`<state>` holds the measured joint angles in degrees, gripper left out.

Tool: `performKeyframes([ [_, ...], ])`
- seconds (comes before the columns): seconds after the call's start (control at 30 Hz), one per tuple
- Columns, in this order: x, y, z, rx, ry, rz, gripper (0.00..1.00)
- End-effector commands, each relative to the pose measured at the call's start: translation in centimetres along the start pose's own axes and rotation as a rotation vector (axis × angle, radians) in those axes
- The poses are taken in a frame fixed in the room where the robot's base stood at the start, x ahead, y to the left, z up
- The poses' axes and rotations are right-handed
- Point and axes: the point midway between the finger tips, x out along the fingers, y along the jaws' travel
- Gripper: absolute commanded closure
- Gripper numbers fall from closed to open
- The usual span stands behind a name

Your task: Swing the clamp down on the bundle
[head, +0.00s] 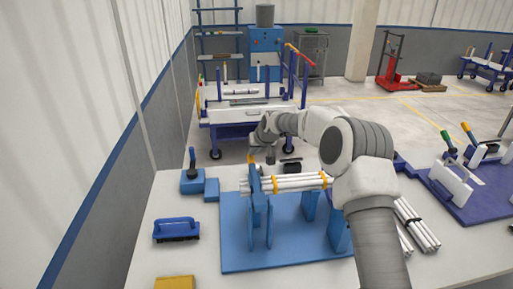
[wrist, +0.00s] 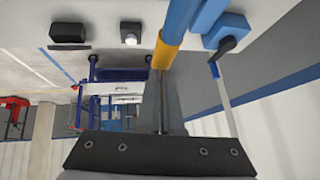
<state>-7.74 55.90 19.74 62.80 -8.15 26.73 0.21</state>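The bundle of white pipes (head: 288,184) lies across blue uprights on a blue base plate (head: 237,248), with yellow bands round it. The clamp is a blue bar standing upright at the bundle's left end, with a yellow handle (head: 251,157) on top. My gripper (head: 262,158) is at that handle, behind the bundle. In the wrist view the yellow handle (wrist: 164,54) meets the grey fingers of my gripper (wrist: 160,80). The fingers look close together, but I cannot tell whether they grip it. My arm hides part of the bundle's right end.
A yellow block (head: 175,282) lies at the front. Loose pipes (head: 416,228) lie right of my arm. A blue cart (head: 248,115) stands behind.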

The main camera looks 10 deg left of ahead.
Motion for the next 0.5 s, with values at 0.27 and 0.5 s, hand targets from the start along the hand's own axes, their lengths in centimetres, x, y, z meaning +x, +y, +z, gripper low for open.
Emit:
performKeyframes([
  [0.27, -2.2, 0.2, 1.1, 0.000, -0.021, 0.001, 1.00],
  [0.5, -6.8, 0.1, 0.6, 0.000, -0.009, 0.001, 1.00],
])
